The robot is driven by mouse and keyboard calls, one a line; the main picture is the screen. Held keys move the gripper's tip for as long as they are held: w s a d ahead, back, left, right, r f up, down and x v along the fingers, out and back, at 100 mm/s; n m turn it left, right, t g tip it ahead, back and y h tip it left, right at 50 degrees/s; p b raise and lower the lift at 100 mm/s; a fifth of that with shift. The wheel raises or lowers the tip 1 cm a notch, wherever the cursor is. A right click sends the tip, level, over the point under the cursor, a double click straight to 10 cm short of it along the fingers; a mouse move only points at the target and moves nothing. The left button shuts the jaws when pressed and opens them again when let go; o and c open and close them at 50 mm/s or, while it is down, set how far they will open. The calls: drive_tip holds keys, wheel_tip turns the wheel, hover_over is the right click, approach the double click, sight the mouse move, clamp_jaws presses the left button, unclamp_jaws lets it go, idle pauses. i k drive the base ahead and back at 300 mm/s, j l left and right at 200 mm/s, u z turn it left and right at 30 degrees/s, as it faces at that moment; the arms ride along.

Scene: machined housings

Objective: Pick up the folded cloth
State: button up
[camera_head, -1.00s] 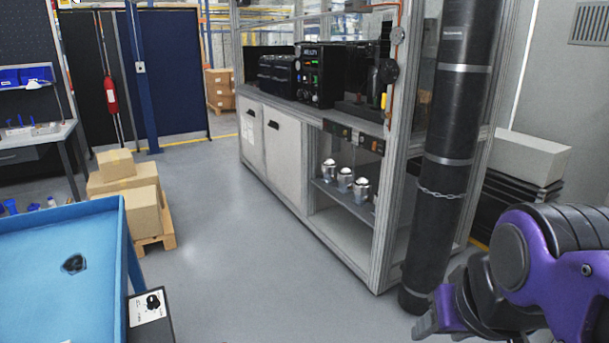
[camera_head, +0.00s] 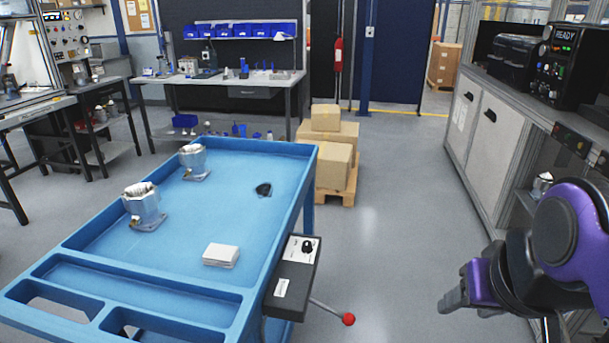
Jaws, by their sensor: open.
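The folded cloth (camera_head: 221,255) is a small white rectangular pad. It lies flat on the blue cart top (camera_head: 180,262), near the front right of its main tray. My gripper (camera_head: 452,300) is at the right of the view, beyond the cart's right edge and well apart from the cloth. It is open, and I see nothing between its fingers. Nothing hides the cloth.
Two metal housings (camera_head: 143,204) (camera_head: 194,160) stand on the cart, left of and behind the cloth. A dark part (camera_head: 263,189) lies near the right rim. A control box (camera_head: 293,277) with a red-knobbed lever (camera_head: 348,319) juts from the cart's right side. Clear floor separates cart and cabinets.

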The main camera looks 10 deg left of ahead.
sight(221, 255)
drive_tip(key=i+u, duration=0.15)
drive_tip(key=u, duration=0.2)
drive_tip(key=i+l+u, duration=0.1)
drive_tip(key=u, duration=0.3)
drive_tip(key=i+l+u, duration=0.1)
drive_tip(key=l+u, duration=0.25)
drive_tip(key=j, duration=0.1)
